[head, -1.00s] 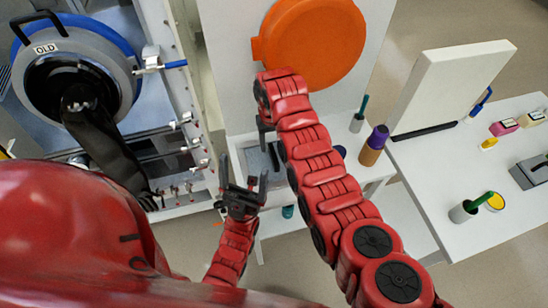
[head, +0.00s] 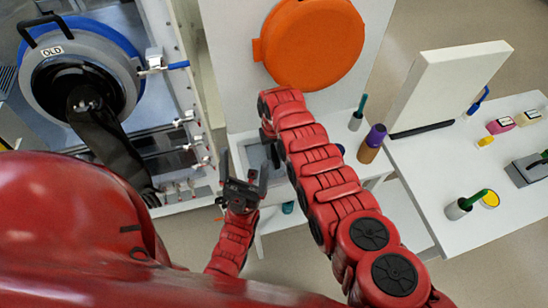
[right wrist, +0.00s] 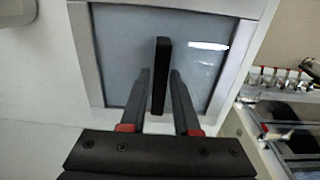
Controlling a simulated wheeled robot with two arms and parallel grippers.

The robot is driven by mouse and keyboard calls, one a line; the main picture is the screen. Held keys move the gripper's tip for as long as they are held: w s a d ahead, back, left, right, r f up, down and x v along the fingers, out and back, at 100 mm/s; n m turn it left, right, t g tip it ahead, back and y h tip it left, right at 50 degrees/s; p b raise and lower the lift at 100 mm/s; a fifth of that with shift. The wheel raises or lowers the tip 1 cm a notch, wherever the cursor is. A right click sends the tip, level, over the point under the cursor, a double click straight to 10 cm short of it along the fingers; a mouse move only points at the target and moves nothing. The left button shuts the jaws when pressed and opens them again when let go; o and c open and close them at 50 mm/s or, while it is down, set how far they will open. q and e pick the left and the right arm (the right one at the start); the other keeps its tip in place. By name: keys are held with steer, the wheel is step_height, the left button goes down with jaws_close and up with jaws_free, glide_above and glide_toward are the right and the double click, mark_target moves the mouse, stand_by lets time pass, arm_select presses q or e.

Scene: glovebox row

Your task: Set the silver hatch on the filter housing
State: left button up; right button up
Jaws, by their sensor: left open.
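A flat grey panel with a black bar handle, which looks like the silver hatch (right wrist: 120,50), fills the upper middle of the right wrist view, inside a pale frame (right wrist: 82,60). My right gripper (right wrist: 160,76) has one finger on each side of the bar handle (right wrist: 161,60); whether the fingers press on it cannot be told. In the head view the right gripper is mostly hidden behind its own arm, and a grey surface (head: 257,156) shows beside it. My left gripper (head: 243,180) is open and empty, left of that surface. I cannot make out the filter housing for certain.
An orange round cover (head: 312,45) is on the upright white panel. A glovebox port labelled OLD (head: 52,50) with a black glove is at left. A purple-topped bottle (head: 372,143) and a cup (head: 356,121) stand right of my right arm. A white table (head: 420,185) holds several small items.

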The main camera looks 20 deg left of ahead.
jaws_close()
stand_by(1.1)
